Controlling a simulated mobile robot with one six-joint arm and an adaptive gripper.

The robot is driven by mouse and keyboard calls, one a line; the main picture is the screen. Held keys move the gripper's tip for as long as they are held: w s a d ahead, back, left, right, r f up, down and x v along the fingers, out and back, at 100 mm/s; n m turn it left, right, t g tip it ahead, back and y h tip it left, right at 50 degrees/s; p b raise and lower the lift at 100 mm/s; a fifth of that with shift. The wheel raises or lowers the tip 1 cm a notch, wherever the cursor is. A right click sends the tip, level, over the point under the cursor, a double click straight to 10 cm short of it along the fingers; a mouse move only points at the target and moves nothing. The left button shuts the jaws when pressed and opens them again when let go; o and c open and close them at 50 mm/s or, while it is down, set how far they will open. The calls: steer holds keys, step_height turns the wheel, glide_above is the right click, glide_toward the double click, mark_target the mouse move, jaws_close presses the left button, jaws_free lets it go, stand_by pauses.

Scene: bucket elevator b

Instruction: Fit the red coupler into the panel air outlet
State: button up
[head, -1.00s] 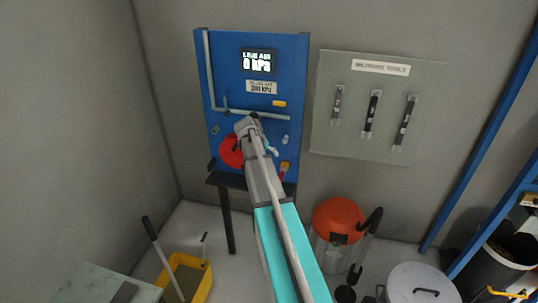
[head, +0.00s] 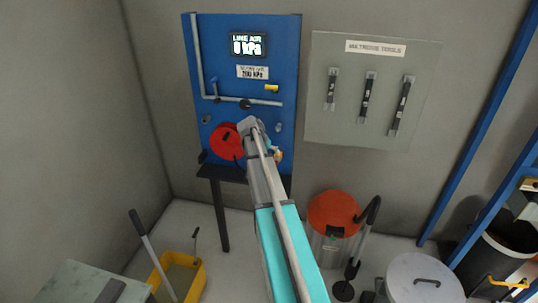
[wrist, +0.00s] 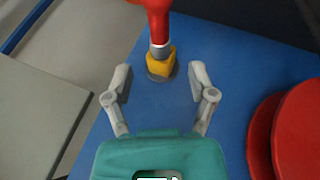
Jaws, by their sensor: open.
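The red coupler (wrist: 158,20) shows at the top of the wrist view, with a metal collar where it meets a yellow fitting (wrist: 160,62) on the blue panel (wrist: 240,60). In the head view the yellow fitting (head: 278,155) shows just beside my gripper (head: 272,149), and the coupler is mostly hidden by my arm. In the wrist view my gripper (wrist: 160,77) is open, its fingers to either side of a line just short of the yellow fitting. Nothing is between them. I cannot tell which panel fitting is the air outlet.
A red round reel (head: 225,142) is on the panel left of my arm. A tool board (head: 370,110) hangs to the right. A dark shelf (head: 218,172), a yellow bucket (head: 185,272) and an orange-lidded vacuum (head: 333,212) stand below.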

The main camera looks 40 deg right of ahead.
mark_target(276, 159)
steer(key=shift+b+x, duration=1.75)
steer(key=shift+x, duration=0.7)
jaws_close()
